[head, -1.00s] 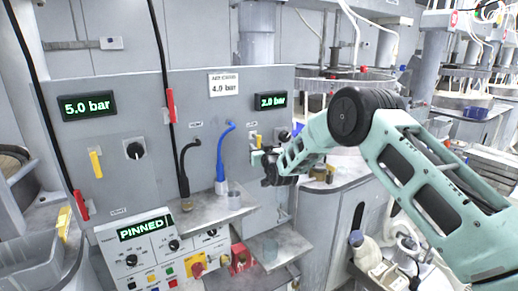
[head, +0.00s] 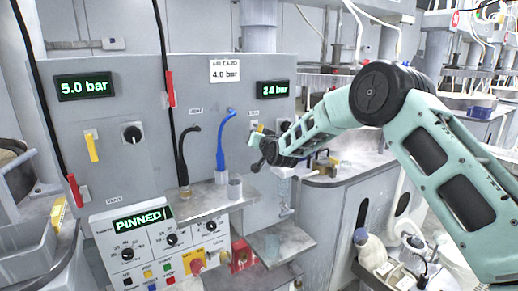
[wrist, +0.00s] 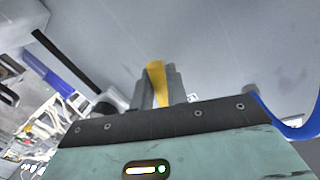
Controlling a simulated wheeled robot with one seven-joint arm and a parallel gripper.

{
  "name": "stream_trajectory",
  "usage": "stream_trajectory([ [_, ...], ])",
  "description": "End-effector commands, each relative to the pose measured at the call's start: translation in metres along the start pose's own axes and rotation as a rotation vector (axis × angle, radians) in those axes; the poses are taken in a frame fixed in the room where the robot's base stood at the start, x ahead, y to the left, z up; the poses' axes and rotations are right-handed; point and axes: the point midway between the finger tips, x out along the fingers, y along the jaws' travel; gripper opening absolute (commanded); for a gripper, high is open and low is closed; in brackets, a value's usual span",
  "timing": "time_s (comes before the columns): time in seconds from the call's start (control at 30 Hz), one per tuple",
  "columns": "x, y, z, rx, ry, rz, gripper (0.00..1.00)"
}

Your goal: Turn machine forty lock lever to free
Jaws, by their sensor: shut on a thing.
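My gripper (head: 262,145) is at the right part of the grey wall panel, below the right pressure display. In the wrist view its fingers (wrist: 157,88) are shut on a yellow lever (wrist: 156,70), with part of the lever showing between them. In the head view the gripper and arm hide most of this lever. A second yellow lever (head: 91,147) hangs steeply below the left display, apart from my gripper. The frames do not show a readable machine number. The control box display (head: 142,219) reads PINNED.
The left display (head: 85,87) reads 5.0 bar; the digits on the right display (head: 273,90) are blurred. A blue hose (head: 226,140) and a black hose (head: 184,160) run down left of my gripper to a metal shelf (head: 205,204). A bench (head: 345,172) stands right.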

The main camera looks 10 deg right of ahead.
Motion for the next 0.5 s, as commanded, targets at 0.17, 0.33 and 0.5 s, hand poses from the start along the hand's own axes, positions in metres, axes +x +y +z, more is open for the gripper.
stream_trajectory([
  [0.17,-0.001,-0.003,0.003,0.166,-0.028,0.000,0.00],
  [0.33,-0.002,-0.008,0.001,0.316,-0.058,0.000,0.00],
  [0.5,-0.003,-0.013,-0.002,0.444,-0.084,0.000,0.00],
])
